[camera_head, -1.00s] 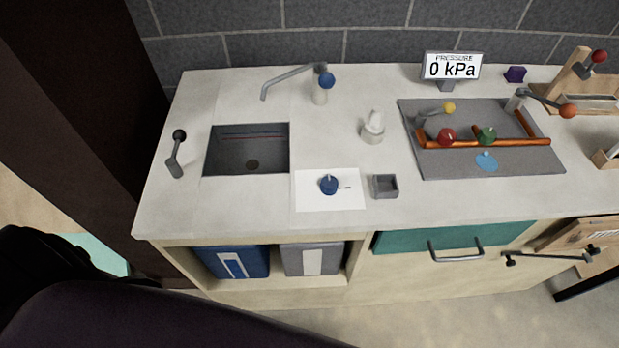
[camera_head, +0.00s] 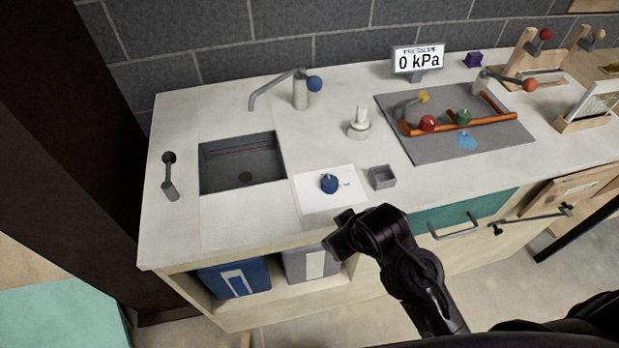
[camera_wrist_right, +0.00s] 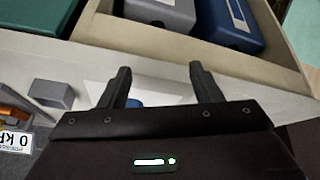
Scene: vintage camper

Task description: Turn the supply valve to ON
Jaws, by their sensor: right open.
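A blue knob (camera_head: 329,183) sits on a white plate (camera_head: 318,205) on the counter; a small mark beside it is too small to read. I cannot tell which of these is the supply valve. The pressure display (camera_head: 418,60) reads 0 kPa. My right gripper (camera_head: 345,236) is near the counter's front edge, in front of the white plate. In the right wrist view it (camera_wrist_right: 160,84) is open and empty, the blue knob partly hidden beyond it. My left gripper is not in view.
A sink (camera_head: 242,164) lies at the left, with a lever (camera_head: 169,176) beside it and a faucet (camera_head: 277,88) behind. A white bottle (camera_head: 359,124) and a small grey box (camera_head: 382,177) stand near the knob. Wooden stands (camera_head: 527,57) fill the back right.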

